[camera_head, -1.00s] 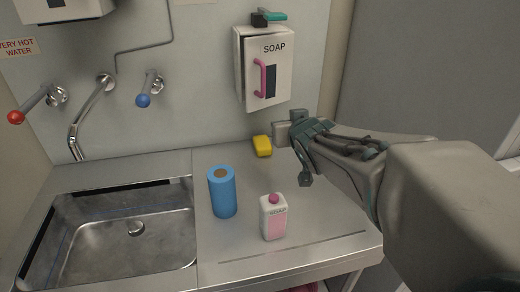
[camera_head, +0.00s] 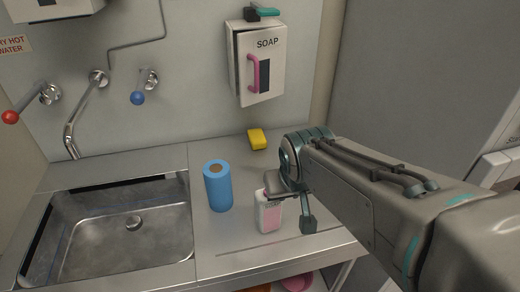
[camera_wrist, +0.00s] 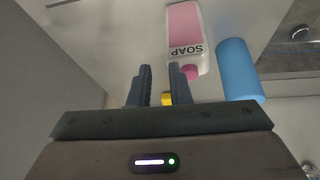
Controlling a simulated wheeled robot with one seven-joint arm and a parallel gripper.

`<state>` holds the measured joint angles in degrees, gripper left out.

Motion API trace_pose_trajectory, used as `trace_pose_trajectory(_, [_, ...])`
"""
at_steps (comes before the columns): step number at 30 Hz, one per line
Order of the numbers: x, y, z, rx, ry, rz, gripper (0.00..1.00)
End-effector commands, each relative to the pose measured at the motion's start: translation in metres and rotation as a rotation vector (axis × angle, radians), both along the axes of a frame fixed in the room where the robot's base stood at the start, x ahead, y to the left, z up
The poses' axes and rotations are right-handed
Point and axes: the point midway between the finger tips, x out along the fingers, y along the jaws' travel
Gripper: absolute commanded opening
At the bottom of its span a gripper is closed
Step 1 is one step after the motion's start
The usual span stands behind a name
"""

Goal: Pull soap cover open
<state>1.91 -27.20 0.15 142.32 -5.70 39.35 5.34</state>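The soap dispenser's white cover (camera_head: 274,44), marked SOAP, is on the wall in the head view. It has a pink vertical handle (camera_head: 253,74) and a dark window. A dark line shows along its left edge; I cannot tell whether it stands slightly ajar. My gripper (camera_head: 290,206) is well below and right of the handle, near the counter. In the wrist view its two fingers (camera_wrist: 161,82) are apart with nothing clearly between them. The dispenser is not recognisable in the wrist view.
A white and pink soap bottle (camera_head: 268,217) stands beside my gripper, partly hidden by it; it also shows in the wrist view (camera_wrist: 184,25). A blue roll (camera_head: 218,189) and yellow sponge (camera_head: 257,139) are on the counter (camera_head: 211,240). The sink (camera_head: 120,240) is left.

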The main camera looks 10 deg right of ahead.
Motion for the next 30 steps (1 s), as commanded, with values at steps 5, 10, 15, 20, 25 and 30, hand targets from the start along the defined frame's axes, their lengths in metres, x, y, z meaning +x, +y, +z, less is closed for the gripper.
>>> trace_pose_trajectory(5, [-0.016,0.007,-0.004,0.018,0.064,0.018,0.17])
trace_pose_trajectory(10, [-0.021,0.009,-0.005,0.025,0.086,0.024,0.17])
trace_pose_trajectory(15, [-0.021,0.009,-0.005,0.025,0.087,0.023,0.17])
trace_pose_trajectory(20, [-0.020,0.008,-0.006,0.011,0.091,0.033,0.00])
trace_pose_trajectory(25, [-0.010,0.002,-0.010,-0.123,0.133,0.116,0.00])
trace_pose_trajectory(30, [0.013,-0.009,-0.005,-0.365,0.173,0.233,0.00])
